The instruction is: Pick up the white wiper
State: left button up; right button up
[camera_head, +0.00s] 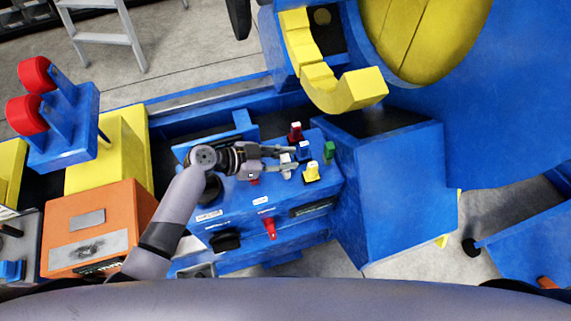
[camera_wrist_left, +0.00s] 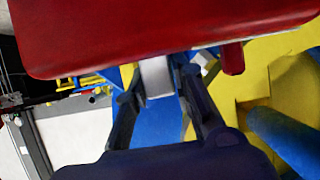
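The white wiper (camera_head: 286,160) is a small pale piece on top of the blue console, among other small coloured pieces. My left gripper (camera_head: 291,161) reaches in from the left, its two fingers apart, one on each side of the white wiper. In the left wrist view, a white block (camera_wrist_left: 157,78) shows between the fingers of the left gripper (camera_wrist_left: 158,84). I cannot tell whether the fingers touch it. My right gripper is not in view.
Close around the left gripper are a red piece (camera_head: 295,132), a blue piece (camera_head: 303,152), a green piece (camera_head: 329,150) and a yellow piece (camera_head: 312,172). A large blue block (camera_head: 392,190) stands to the right. An orange box (camera_head: 97,228) is at the left.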

pick_arm(q)
grip_shut()
jog(key=shift+r, duration=0.1)
